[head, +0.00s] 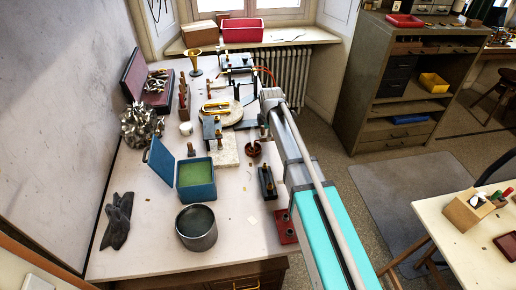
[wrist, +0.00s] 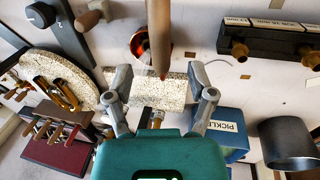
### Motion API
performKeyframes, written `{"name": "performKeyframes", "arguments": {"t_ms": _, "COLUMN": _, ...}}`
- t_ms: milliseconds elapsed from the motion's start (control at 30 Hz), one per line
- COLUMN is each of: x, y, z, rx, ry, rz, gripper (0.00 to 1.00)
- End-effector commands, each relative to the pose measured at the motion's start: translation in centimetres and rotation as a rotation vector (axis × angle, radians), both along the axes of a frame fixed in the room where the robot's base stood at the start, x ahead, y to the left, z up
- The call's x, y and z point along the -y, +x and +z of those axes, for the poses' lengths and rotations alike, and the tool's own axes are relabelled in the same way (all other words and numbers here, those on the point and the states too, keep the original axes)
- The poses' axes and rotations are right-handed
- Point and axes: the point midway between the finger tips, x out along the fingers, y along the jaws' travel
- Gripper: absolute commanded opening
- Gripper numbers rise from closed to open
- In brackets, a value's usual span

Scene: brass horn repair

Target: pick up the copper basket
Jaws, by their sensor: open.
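A small, round, reddish copper basket (head: 253,153) stands on the bench just left of my arm in the head view. A brown handle-like piece rises from it. In the wrist view, its orange-red rim and dark inside (wrist: 138,45) show at the top middle, partly behind the tapered brown handle (wrist: 159,35). My gripper (wrist: 160,74) is open, with its two grey fingers spread. The lower tip of the handle appears between the fingertips in the picture; I cannot tell whether it is at their depth. The fingers hold nothing.
A speckled slab (head: 225,147) lies beside the basket. A blue box (head: 196,193), labelled PICKLE in the wrist view, and a grey pot (head: 197,238) stand at the front left. A black rack (head: 267,183) stands close in front of the basket. The front bench edge is mostly clear.

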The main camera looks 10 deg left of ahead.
Motion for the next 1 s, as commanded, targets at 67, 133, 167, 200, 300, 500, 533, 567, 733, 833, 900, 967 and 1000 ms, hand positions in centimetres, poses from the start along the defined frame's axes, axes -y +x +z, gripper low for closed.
{"name": "performKeyframes", "arguments": {"t_ms": 67, "x": -0.1, "y": 0.0, "z": -0.4, "rx": 0.000, "ry": 0.000, "rz": 0.000, "gripper": 0.71}}
{"name": "performKeyframes", "arguments": {"t_ms": 133, "x": -0.1, "y": 0.1, "z": -0.8, "rx": 0.000, "ry": 0.000, "rz": 0.000, "gripper": 0.71}}
{"name": "performKeyframes", "arguments": {"t_ms": 167, "x": -0.1, "y": 0.1, "z": -1.0, "rx": 0.000, "ry": 0.000, "rz": 0.000, "gripper": 0.71}}
{"name": "performKeyframes", "arguments": {"t_ms": 200, "x": -0.2, "y": 0.1, "z": -1.2, "rx": 0.000, "ry": 0.000, "rz": 0.000, "gripper": 0.71}}
{"name": "performKeyframes", "arguments": {"t_ms": 300, "x": -0.3, "y": 0.2, "z": -2.0, "rx": 0.000, "ry": 0.000, "rz": 0.000, "gripper": 0.71}}
{"name": "performKeyframes", "arguments": {"t_ms": 500, "x": -0.5, "y": 0.4, "z": -3.5, "rx": 0.000, "ry": 0.000, "rz": 0.000, "gripper": 0.71}}
{"name": "performKeyframes", "arguments": {"t_ms": 533, "x": -0.5, "y": 0.5, "z": -3.8, "rx": 0.000, "ry": 0.000, "rz": 0.000, "gripper": 0.71}}
{"name": "performKeyframes", "arguments": {"t_ms": 567, "x": -0.5, "y": 0.5, "z": -4.0, "rx": 0.000, "ry": 0.000, "rz": 0.000, "gripper": 0.71}}
{"name": "performKeyframes", "arguments": {"t_ms": 733, "x": -0.6, "y": 0.7, "z": -4.8, "rx": 0.000, "ry": 0.000, "rz": 0.000, "gripper": 0.71}}
{"name": "performKeyframes", "arguments": {"t_ms": 833, "x": -0.6, "y": 0.8, "z": -5.1, "rx": 0.000, "ry": 0.000, "rz": 0.000, "gripper": 0.71}}
{"name": "performKeyframes", "arguments": {"t_ms": 900, "x": -0.6, "y": 0.8, "z": -5.1, "rx": 0.000, "ry": 0.000, "rz": 0.000, "gripper": 0.71}}
{"name": "performKeyframes", "arguments": {"t_ms": 967, "x": -0.6, "y": 0.8, "z": -5.1, "rx": 0.000, "ry": 0.000, "rz": 0.000, "gripper": 0.71}}
{"name": "performKeyframes", "arguments": {"t_ms": 1000, "x": -0.6, "y": 0.8, "z": -5.0, "rx": 0.000, "ry": 0.000, "rz": 0.000, "gripper": 0.71}}
